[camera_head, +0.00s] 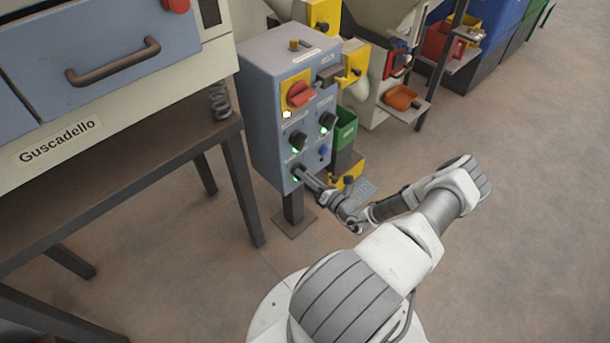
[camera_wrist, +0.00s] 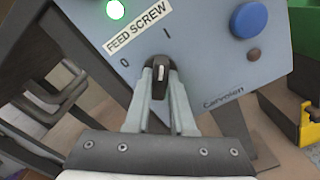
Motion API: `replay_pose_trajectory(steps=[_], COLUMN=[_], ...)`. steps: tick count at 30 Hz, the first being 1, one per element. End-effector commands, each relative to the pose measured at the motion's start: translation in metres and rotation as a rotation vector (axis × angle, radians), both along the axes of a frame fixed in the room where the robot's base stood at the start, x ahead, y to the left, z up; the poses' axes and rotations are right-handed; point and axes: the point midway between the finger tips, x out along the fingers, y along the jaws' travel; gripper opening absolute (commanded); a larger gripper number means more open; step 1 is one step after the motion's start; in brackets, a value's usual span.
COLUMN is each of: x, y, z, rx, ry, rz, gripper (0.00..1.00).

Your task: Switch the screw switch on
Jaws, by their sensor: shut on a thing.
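The screw switch (camera_wrist: 159,78) is a dark rotary knob with a pale mark, under the label "FEED SCREW" (camera_wrist: 137,27) on the grey-blue control box. The marks 0 and I stand at its upper left and above it. In the wrist view my gripper (camera_wrist: 160,72) is shut on the knob, one finger on each side. The pale mark points up, nearer to I than to 0. A green lamp (camera_wrist: 116,9) above the label is lit. In the head view my gripper (camera_head: 306,178) reaches the lowest knob at the box's front; the fingers partly hide it.
The control box (camera_head: 262,110) also carries a red rotary switch (camera_head: 299,94) on a yellow plate, more knobs and a blue button (camera_wrist: 248,19). A brown table (camera_head: 120,185) stands to the left. Open floor (camera_head: 530,200) lies to the right.

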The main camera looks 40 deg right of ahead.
Motion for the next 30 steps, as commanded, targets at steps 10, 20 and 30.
replay_pose_trajectory(steps=[10,20,30], x=[-0.0007,-0.0006,-0.0002], y=[0.0001,0.0003,0.0002], z=[-0.0012,-0.0011,-0.0004], rx=[0.039,0.039,0.037], ry=[0.006,0.006,0.004], rz=[0.0,0.0,0.0], gripper=[0.0,0.35,0.53])
